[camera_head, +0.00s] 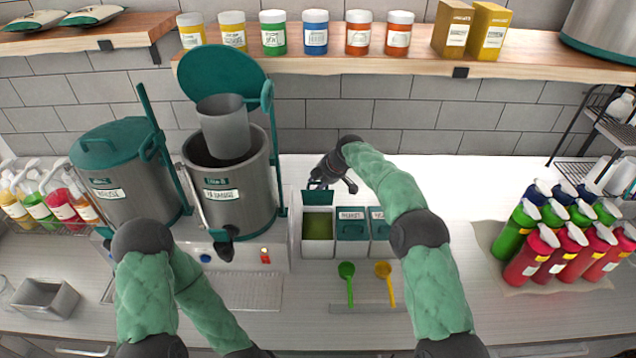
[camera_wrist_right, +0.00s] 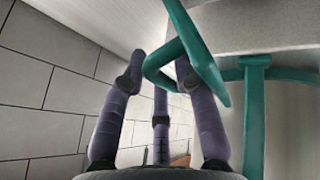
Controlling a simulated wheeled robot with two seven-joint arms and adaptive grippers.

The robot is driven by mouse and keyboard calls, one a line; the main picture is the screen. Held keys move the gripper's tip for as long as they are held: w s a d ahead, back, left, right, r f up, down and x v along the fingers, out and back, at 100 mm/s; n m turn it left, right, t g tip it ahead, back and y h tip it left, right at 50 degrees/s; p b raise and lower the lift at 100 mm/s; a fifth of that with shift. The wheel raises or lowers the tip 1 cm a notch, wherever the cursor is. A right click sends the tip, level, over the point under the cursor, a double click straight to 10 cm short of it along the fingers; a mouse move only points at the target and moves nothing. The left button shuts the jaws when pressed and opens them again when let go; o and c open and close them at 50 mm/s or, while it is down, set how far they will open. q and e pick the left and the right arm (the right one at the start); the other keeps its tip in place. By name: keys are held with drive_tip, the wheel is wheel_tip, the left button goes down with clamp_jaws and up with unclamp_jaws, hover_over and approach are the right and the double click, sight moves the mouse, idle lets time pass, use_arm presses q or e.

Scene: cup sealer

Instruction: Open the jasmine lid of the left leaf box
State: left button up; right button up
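The leaf boxes stand side by side on the counter in the head view. The left leaf box (camera_head: 318,228) has its teal lid (camera_head: 317,197) standing up at its back edge, showing green contents. My right gripper (camera_head: 335,184) is behind this box, with its fingers apart around the upper part of the raised lid. In the right wrist view, the teal lid handle (camera_wrist_right: 165,62) crosses at the spread fingertips (camera_wrist_right: 160,75); I cannot tell if they touch it. My left arm is at lower left; its gripper is outside the view.
Two leaf boxes with closed teal lids (camera_head: 352,228) stand to the right. A green spoon (camera_head: 347,283) and a yellow spoon (camera_head: 383,283) lie in front. A steel urn (camera_head: 240,195) with an open lid stands left. Bottles (camera_head: 560,235) stand right; a shelf (camera_head: 400,60) runs above.

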drive_tip(key=v, duration=1.2)
